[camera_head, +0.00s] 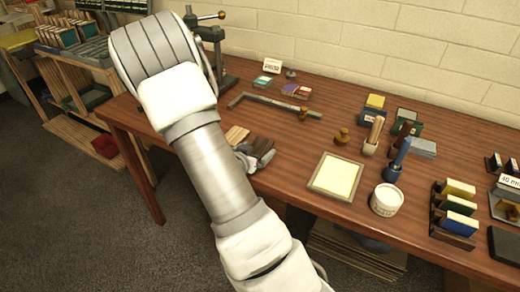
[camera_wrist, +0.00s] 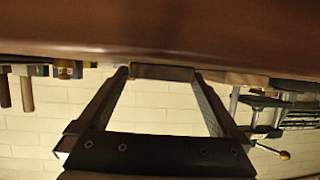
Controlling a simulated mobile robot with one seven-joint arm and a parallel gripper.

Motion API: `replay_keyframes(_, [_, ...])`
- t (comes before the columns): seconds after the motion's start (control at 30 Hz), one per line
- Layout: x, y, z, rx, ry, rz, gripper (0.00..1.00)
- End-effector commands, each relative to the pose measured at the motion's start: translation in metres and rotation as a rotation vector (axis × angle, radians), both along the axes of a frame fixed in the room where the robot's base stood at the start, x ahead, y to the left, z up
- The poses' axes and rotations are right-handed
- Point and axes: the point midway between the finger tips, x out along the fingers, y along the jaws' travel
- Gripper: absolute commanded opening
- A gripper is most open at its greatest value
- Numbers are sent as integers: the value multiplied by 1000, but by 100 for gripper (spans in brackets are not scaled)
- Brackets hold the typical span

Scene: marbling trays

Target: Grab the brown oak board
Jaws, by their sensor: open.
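Several small wooden boards lie by the front edge of the table, beside my gripper (camera_head: 246,158) in the head view. One is dark brown (camera_head: 262,146) and fits the brown oak board best; a lighter tan board (camera_head: 236,133) lies to its left. In the wrist view, which is upside down, my gripper (camera_wrist: 160,75) is open, with its fingertips at either side of a dark brown board (camera_wrist: 162,72). I see no clear contact. A lighter board (camera_wrist: 232,77) shows just right of the fingers. My arm and gripper hide part of the boards in the head view.
A framed pale yellow tray (camera_head: 336,177) and a white tub (camera_head: 386,200) stand to the right. A grey angled bar (camera_head: 268,104) lies behind the boards. A dark clamp-like stand (camera_head: 208,32) is at the back left. The table (camera_head: 290,165) has bare wood between the boards and tray.

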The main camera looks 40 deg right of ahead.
Motion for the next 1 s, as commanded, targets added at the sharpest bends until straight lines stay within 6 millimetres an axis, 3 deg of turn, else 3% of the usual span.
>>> replay_keyframes(0.17, [0,0,0,0,0,1,100])
replay_keyframes(0.2, [0,0,0,0,0,1,96])
replay_keyframes(0.63, [0,0,0,-1,-1,1,21])
replay_keyframes(1.0, [0,0,7,-2,-1,1,21])
